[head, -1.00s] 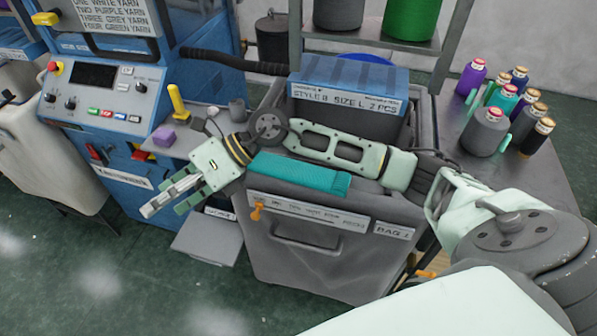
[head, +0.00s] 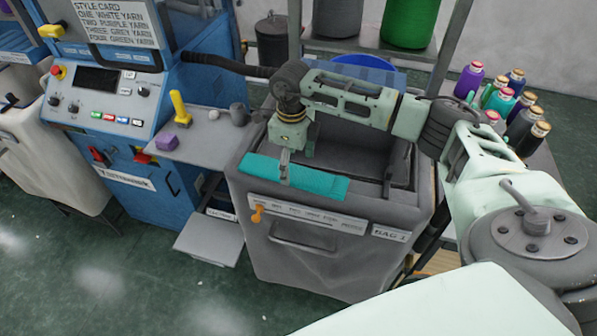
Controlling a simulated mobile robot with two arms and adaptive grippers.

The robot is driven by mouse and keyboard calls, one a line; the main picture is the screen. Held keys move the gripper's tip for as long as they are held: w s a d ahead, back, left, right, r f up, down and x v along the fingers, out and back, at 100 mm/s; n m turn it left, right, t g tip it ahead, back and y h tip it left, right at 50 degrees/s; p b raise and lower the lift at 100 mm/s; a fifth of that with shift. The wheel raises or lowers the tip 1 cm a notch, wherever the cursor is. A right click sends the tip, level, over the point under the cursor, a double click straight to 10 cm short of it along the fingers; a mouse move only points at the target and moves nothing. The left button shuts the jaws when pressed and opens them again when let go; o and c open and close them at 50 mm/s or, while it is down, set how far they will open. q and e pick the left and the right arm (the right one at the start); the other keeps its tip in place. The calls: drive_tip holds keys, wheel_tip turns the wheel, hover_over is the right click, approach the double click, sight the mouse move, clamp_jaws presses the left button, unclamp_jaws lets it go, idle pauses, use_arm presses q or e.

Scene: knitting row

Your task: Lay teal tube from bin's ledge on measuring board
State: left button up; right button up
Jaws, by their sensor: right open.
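The teal tube (head: 322,184) lies flat along the front ledge of the grey bin (head: 290,270). My right gripper (head: 286,176) points down over the tube's left half, its fingers open. One finger overlaps the tube in the picture; I cannot tell whether it touches. A pale strip with small print (head: 310,214) and an orange piece (head: 257,213) is on the bin's front, below the tube. I cannot tell whether this strip is the measuring board. My left gripper is not in view.
A blue machine (head: 130,160) stands at the left, with a small grey shelf holding a yellow-handled tool (head: 180,108) and a purple block (head: 162,142). Several yarn cones (head: 528,138) stand on a table at the right.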

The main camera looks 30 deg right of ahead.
sight(292, 175)
drive_tip(key=shift+f, duration=1.3)
drive_tip(key=shift+c, duration=0.7)
drive_tip(key=c, duration=0.9)
